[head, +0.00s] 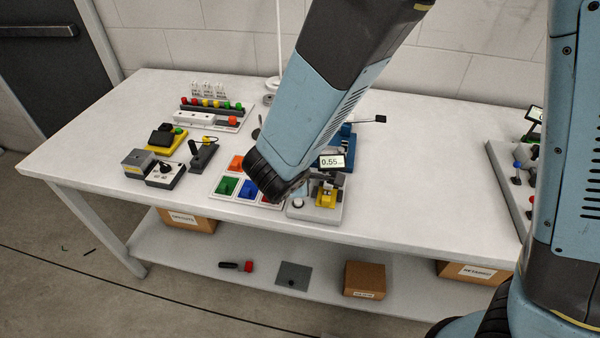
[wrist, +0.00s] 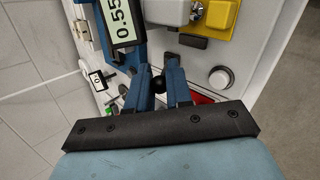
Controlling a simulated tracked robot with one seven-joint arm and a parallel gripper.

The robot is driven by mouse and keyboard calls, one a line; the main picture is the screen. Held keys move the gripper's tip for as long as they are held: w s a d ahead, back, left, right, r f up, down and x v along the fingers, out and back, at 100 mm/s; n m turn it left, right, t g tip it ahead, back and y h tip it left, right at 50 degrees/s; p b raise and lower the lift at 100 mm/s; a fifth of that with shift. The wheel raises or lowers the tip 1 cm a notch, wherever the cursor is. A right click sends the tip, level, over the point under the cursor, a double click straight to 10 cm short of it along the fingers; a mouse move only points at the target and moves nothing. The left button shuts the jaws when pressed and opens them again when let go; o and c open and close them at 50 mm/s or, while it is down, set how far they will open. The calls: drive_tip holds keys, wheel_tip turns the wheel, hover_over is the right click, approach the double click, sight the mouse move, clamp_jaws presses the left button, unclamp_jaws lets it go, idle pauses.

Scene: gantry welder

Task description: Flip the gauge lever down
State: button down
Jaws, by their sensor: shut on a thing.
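The gauge shows a lit display reading 0.55 (head: 331,161) above a grey base with a yellow block (head: 326,198). In the wrist view the display (wrist: 122,18) is at the top left and the yellow block (wrist: 222,18) at the top right. My gripper (wrist: 158,76) has its two blue fingers on either side of a black ball knob (wrist: 159,85), which looks like the end of the gauge lever. The fingers are shut on it. The lever's shaft and tilt are hidden. In the head view my forearm hides the gripper and knob.
A panel with coloured squares (head: 227,187) lies left of the gauge. A round white button (wrist: 219,78) is close to the gripper. Switch and button boxes (head: 165,175) stand further left, and a lever panel (head: 508,180) stands at the right. The table front between is clear.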

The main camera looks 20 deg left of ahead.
drive_tip(key=shift+f, duration=0.1)
drive_tip(key=c, duration=1.1)
unclamp_jaws()
drive_tip(key=v, duration=1.3)
drive_tip(key=shift+s+r, duration=0.25)
drive_tip(key=shift+r, duration=0.05)
drive_tip(key=w+d+r+m+g+h, duration=0.1)
drive_tip(key=w+d+r+m, duration=0.25)
drive_tip(key=d, duration=0.35)
drive_tip(key=w+d+r+m+g+h, duration=0.1)
drive_tip(key=w+d+r+m, duration=0.2)
drive_tip(key=d, duration=0.4)
drive_tip(key=w+d+r+m+g+h, duration=0.1)
drive_tip(key=w+d+m, duration=0.3)
drive_tip(key=d, duration=0.2)
drive_tip(key=s+d+r+m+y, duration=0.1)
drive_tip(key=d+r+m, duration=0.3)
drive_tip(key=d, duration=0.5)
drive_tip(key=s+d+r+m+y, duration=0.1)
drive_tip(key=s+d+r+m, duration=0.3)
drive_tip(key=d, duration=0.6)
drive_tip(key=m, duration=0.2)
drive_tip(key=shift+m+y, duration=0.35)
drive_tip(key=shift+y, duration=0.05)
